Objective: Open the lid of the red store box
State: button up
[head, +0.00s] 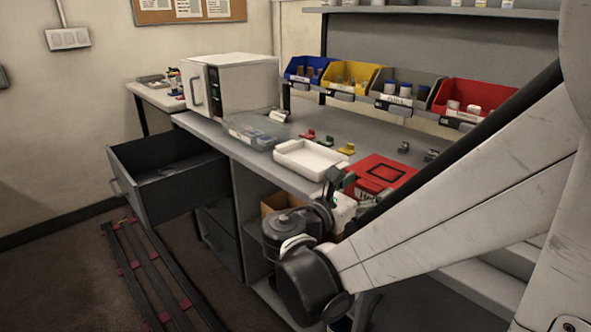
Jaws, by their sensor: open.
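The red store box (388,168) sits near the front edge of the bench, right of the white tray. Its red top lies flat and looks shut, with a dark square outline on it. My gripper (337,182) is at the front left of the box, near the bench's front edge. It is open and looks empty. It appears apart from the lid, but the exact gap cannot be told. My arm hides part of the box's lower front and right side.
Blue, yellow, grey and red bins (467,99) line the back. A white oven-like unit (232,84) stands at left. An open drawer (160,187) juts out below.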

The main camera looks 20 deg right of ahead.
grip_shut()
dwell(0.3)
jog(key=shift+r, duration=0.15)
